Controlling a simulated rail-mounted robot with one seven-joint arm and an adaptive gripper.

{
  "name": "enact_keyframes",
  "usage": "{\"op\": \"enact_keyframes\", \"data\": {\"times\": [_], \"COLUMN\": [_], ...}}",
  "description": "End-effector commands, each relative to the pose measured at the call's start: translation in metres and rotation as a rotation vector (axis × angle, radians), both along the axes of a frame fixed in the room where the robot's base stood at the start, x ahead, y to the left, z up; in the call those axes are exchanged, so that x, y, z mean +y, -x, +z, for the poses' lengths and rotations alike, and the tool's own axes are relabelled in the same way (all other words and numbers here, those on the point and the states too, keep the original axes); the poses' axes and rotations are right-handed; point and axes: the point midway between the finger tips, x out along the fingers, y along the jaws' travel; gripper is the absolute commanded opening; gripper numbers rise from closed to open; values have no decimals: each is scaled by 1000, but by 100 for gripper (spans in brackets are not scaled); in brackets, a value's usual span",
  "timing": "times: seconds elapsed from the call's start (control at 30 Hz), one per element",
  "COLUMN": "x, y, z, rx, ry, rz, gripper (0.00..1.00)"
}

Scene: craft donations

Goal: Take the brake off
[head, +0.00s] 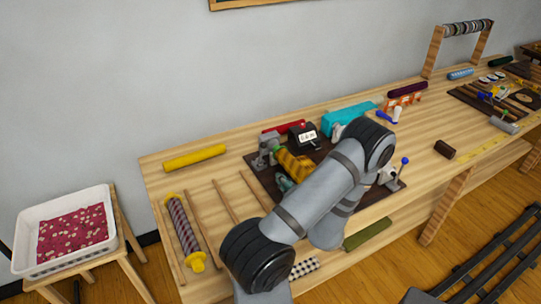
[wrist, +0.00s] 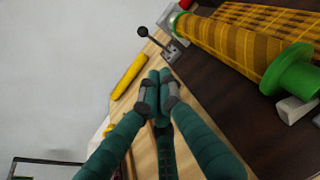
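A small lever with a dark ball knob (wrist: 142,32) rises from a grey metal bracket (wrist: 172,51) at the end of a fabric roll; I cannot tell for sure that it is the brake. The roll of yellow-brown checked fabric (wrist: 230,40) has green end flanges and lies over a dark board (wrist: 215,105). The roll (head: 294,165) also shows in the head view. Another lever with a blue knob (head: 405,160) stands at the board's right end. My gripper (wrist: 159,74) has its teal fingers together, empty, below the knobbed lever in the wrist view and apart from it. My arm hides part of the board.
A black counter box (head: 303,135) stands behind the roll. A yellow roll (head: 194,157) lies at the back left, and a striped roll (head: 183,230) lies on a wooden rack. A white tray (head: 30,262) stands on a stool at left. Bare wall fills the space behind the bench.

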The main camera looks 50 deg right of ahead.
Motion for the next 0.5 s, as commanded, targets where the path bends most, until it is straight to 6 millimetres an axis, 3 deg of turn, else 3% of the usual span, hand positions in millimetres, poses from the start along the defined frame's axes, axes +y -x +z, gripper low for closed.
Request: {"op": "enact_keyframes", "data": {"times": [0.23, 0.5], "x": [-8, -36], "y": [-14, -58], "z": [-4, -17], "rx": [1, 1], "ry": [0, 2], "rz": [5, 7], "gripper": [0, 0]}}
